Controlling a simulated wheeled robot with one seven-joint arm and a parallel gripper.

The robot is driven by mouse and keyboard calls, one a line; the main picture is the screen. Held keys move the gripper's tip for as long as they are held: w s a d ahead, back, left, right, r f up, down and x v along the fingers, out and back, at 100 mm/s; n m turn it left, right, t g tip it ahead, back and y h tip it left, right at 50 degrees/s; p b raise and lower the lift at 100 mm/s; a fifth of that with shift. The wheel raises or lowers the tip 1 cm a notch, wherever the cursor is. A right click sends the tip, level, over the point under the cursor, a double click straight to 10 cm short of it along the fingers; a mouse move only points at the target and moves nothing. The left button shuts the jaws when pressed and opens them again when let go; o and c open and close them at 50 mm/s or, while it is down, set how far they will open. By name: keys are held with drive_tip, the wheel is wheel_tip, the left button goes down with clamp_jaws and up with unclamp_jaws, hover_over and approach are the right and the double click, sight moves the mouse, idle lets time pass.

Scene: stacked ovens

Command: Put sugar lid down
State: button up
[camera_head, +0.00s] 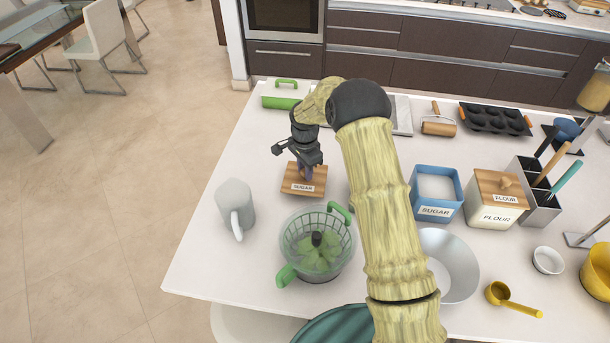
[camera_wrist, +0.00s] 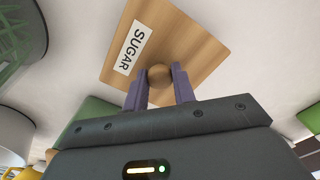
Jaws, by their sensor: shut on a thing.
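The sugar lid (camera_head: 303,188) is a square wooden lid with a white SUGAR label. In the head view it is over the left part of the white counter; I cannot tell whether it touches the surface. My gripper (camera_head: 305,168) is above it, pointing down. In the wrist view my gripper (camera_wrist: 160,88) has its purple fingers shut on the round knob of the lid (camera_wrist: 190,45). The blue sugar canister (camera_head: 436,190) stands open to the right of my arm, with white sugar inside.
A grey mug (camera_head: 236,207) stands left of the lid and a green salad spinner (camera_head: 317,243) in front of it. A flour canister (camera_head: 496,198) with its lid on and a metal bowl (camera_head: 449,265) are to the right. The counter (camera_head: 215,276) is bare near its left edge.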

drive_tip(key=shift+f+p, duration=0.35)
drive_tip(key=shift+f, duration=1.1)
drive_tip(key=shift+f, duration=0.2)
drive_tip(key=o, duration=1)
wheel_tip(320, 180, up, 12)
drive_tip(key=b, duration=0.2)
drive_tip(key=shift+r+b, duration=0.15)
drive_tip(key=shift+b, duration=0.25)
drive_tip(key=shift+w, duration=0.1)
